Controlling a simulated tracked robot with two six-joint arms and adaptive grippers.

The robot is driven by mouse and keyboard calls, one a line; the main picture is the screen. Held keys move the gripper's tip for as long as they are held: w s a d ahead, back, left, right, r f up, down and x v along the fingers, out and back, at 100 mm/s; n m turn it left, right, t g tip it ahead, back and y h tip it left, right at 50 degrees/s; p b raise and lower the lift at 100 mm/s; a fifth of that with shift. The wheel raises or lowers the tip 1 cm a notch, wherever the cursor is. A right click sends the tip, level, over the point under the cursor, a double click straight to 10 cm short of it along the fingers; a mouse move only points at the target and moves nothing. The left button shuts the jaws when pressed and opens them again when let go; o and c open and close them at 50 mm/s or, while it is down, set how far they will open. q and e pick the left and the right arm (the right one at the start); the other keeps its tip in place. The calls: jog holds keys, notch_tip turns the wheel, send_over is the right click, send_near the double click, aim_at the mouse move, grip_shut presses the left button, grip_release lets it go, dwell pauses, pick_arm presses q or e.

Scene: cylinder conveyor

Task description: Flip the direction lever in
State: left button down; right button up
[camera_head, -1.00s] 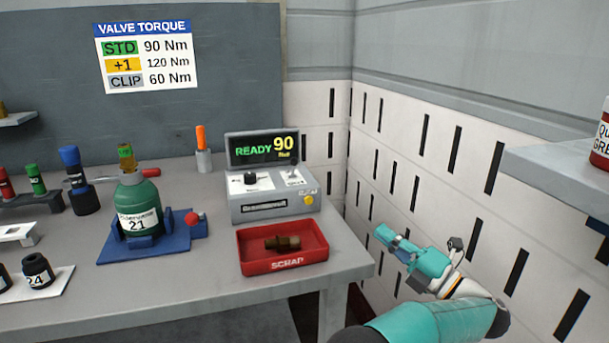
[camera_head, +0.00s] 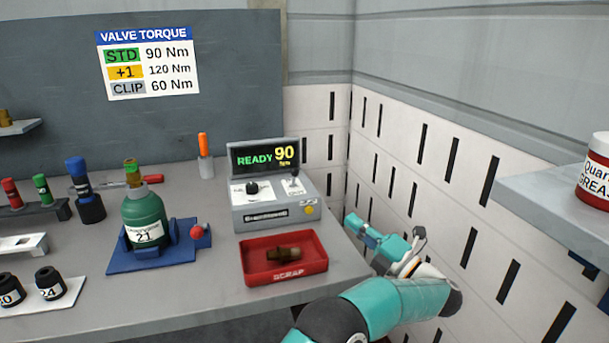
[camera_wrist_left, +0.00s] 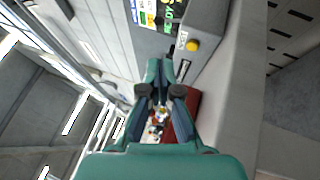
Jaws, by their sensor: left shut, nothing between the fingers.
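The grey control box (camera_head: 275,214) stands at the right rear of the table. Its screen (camera_head: 264,156) reads READY 90. A small light toggle, the direction lever (camera_head: 294,176), stands on the right of its top panel; its exact tilt is too small to tell. My left gripper (camera_head: 352,224) is shut and empty, to the right of the box and apart from it, by the table's right edge. In the left wrist view my closed fingers (camera_wrist_left: 160,68) point toward the box (camera_wrist_left: 200,18) and its yellow button (camera_wrist_left: 193,45). My right gripper is not in view.
A red scrap tray (camera_head: 316,266) with a brass fitting sits in front of the box. A green cylinder (camera_head: 146,218) stands in a blue holder (camera_head: 140,263) to the left. A shelf (camera_head: 560,195) with a red jar juts out at the right.

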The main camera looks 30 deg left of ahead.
aim_at(305, 195)
pick_arm(q)
jog(key=p+x, duration=0.2)
jog(key=x, duration=1.3)
jog(key=shift+a+r+p, duration=0.1)
jog(key=shift+p, duration=0.2)
jog(key=shift+w+a+r, duration=0.1)
jog(key=shift+w+a, duration=0.1)
jog(key=shift+a, duration=0.3)
jog(key=shift+a, duration=0.25)
jog(key=shift+d, duration=0.15)
jog(key=shift+r, duration=0.1)
jog(key=shift+r+m+h+p, duration=0.1)
jog(key=shift+m+h+p, duration=0.2)
jog(key=shift+h+p, duration=0.15)
